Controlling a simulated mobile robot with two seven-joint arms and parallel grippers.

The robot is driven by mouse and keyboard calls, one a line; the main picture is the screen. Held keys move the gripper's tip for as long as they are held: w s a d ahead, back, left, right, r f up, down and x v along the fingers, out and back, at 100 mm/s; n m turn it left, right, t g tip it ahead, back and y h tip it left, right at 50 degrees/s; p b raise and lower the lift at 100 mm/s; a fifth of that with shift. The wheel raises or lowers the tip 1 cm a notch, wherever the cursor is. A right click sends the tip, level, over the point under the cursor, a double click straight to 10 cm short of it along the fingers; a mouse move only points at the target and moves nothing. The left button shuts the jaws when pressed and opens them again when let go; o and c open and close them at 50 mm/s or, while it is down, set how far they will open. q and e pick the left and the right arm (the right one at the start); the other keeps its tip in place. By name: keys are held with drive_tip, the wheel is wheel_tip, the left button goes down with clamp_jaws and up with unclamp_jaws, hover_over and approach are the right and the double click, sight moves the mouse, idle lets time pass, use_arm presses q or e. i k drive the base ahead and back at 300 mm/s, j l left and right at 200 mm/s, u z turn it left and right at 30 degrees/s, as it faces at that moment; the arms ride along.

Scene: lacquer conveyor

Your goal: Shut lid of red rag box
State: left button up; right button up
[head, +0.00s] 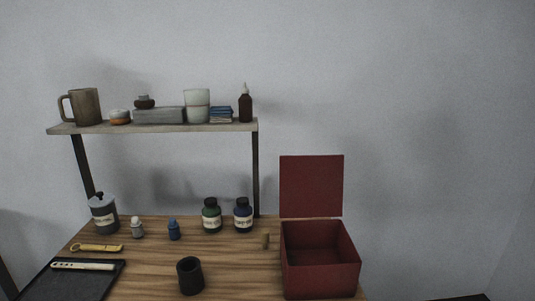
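The red rag box (322,281) stands at the right end of the wooden table in the head view. Its lid (311,186) is raised upright at the back edge, so the box is open at the top. The inside that shows is dark red, and I see no rag in it; part of the floor is hidden by the front wall. Neither of my grippers is in view.
A loaded shelf (155,128) stands behind. A black tray (75,283) lies at front left.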

sight(311, 186)
drive_tip(key=i+l+u, duration=0.15)
drive_tip(key=l, duration=0.25)
drive_tip(key=i+l+u, duration=0.15)
drive_tip(key=l, duration=0.25)
drive_tip(key=i+l+u, duration=0.15)
drive_tip(key=l, duration=0.25)
drive_tip(key=l+u, duration=0.15)
drive_tip(key=l, duration=0.3)
